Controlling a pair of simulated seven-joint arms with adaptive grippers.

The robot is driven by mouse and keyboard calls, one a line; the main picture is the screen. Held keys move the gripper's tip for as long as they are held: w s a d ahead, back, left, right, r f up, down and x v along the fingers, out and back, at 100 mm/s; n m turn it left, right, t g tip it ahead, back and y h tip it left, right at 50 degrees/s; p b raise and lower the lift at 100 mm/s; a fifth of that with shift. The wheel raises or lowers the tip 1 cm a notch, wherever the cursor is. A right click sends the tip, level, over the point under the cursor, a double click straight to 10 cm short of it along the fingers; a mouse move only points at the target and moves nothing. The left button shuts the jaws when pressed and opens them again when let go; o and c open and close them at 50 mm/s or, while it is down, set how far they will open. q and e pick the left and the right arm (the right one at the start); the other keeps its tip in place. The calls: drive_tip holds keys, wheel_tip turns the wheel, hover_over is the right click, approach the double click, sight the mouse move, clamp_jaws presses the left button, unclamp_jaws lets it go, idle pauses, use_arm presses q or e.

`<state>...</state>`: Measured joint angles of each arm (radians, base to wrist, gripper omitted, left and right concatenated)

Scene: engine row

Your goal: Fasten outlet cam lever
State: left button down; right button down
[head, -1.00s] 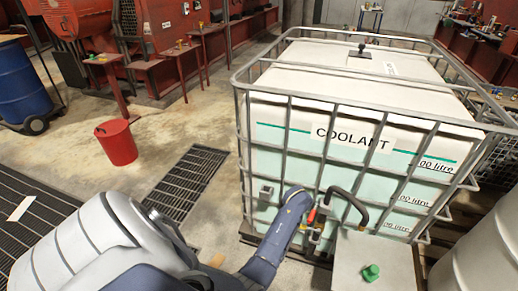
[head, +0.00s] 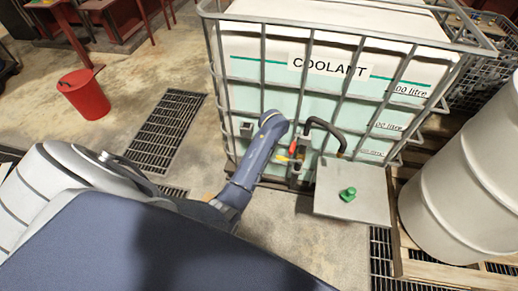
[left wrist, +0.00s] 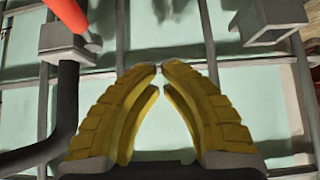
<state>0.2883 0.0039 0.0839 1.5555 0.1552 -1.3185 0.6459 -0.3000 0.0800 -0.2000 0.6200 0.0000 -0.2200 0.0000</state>
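The coolant tank (head: 262,70) is a white container in a grey cage. Low on its front is the outlet, with a red lever (head: 293,147) and a black hose (head: 330,126). My left arm reaches to the left side of this outlet, and its wrist hides part of it. In the left wrist view, the red lever (left wrist: 72,14) rises from a grey block at upper left. My left gripper (left wrist: 160,67) has yellow ribbed fingers with tips together and nothing visible between them. It is apart from the lever in that picture. My right gripper is out of view.
A grey plate (head: 330,203) with a green fitting (head: 348,194) stands right of the outlet. A pale drum (head: 465,165) on a wooden pallet is further right. A floor grate (head: 165,130) and red bucket (head: 84,95) are left. Cage bars (left wrist: 210,40) surround the gripper's view.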

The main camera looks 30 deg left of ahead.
use_arm(q)
drive_tip(key=s+d+f+m+g+h, duration=0.1)
drive_tip(key=s+d+f+m, duration=0.1)
drive_tip(key=s+f, duration=1.1)
drive_tip(key=s+d+f+m+g+h, duration=0.1)
drive_tip(key=s+d+f, duration=0.4)
drive_tip(key=s+f, duration=0.8)
drive_tip(key=shift+s+d+f+m+g, duration=0.3)
drive_tip(key=shift+f+m+g, duration=0.5)
drive_tip(key=shift+f, duration=3)
drive_tip(key=shift+s+a, duration=0.1)
